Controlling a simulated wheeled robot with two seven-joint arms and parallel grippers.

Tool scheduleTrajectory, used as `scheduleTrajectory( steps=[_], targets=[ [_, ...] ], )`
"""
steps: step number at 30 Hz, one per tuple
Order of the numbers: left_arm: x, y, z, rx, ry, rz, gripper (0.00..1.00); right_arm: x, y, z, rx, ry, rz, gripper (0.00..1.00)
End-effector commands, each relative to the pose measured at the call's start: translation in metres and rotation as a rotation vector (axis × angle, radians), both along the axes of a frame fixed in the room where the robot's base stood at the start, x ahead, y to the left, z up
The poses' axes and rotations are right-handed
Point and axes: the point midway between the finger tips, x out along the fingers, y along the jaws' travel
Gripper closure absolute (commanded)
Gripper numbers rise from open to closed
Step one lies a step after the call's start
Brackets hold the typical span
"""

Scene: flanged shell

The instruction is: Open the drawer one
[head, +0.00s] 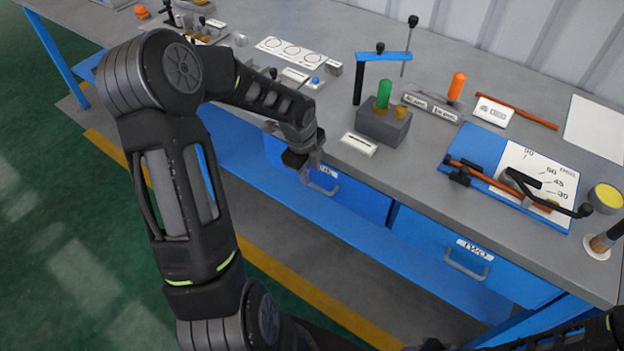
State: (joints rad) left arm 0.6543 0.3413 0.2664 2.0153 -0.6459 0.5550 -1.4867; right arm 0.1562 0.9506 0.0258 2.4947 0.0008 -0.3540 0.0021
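The drawer with the label that seems to read ONE (370,203) is a blue front under the grey bench top, centre of the head view. It looks closed. Its grey bar handle (324,190) is on the front, below the partly covered label. My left gripper (306,168) points down at the bench edge, right by the upper left end of this handle. Whether it touches the handle I cannot tell. Its fingers are small and dark, so their opening is unclear. Part of my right arm shows at the lower right edge; its gripper is not visible.
A second blue drawer, labelled TWO (510,280), is at the right with its own handle (466,264). On the bench (400,175) stand a grey block with a green peg (384,95), a blue gauge board (470,145) and a white label plate (359,144) near the edge.

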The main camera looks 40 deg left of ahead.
Motion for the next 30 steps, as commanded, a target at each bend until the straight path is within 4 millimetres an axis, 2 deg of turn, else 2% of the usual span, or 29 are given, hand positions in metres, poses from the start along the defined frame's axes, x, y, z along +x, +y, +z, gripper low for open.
scheduleTrajectory(
  steps=[6, 10, 21, 30],
  targets=[
    [0.006, -0.001, -0.035, -0.002, 0.002, -0.001, 0.67, 0.0, 0.0, -0.001, 0.001, -0.001, 0.001, 0.64],
    [0.01, -0.001, -0.049, -0.002, 0.002, -0.001, 0.67, 0.001, 0.0, -0.001, 0.001, -0.001, 0.001, 0.64],
    [0.011, 0.0, -0.055, 0.0, 0.0, 0.0, 0.68, 0.0, 0.0, -0.001, 0.001, -0.001, 0.001, 0.64],
    [0.011, 0.0, -0.055, 0.0, 0.0, 0.0, 0.93, 0.001, 0.0, -0.001, 0.001, -0.001, 0.001, 0.64]
  ],
)
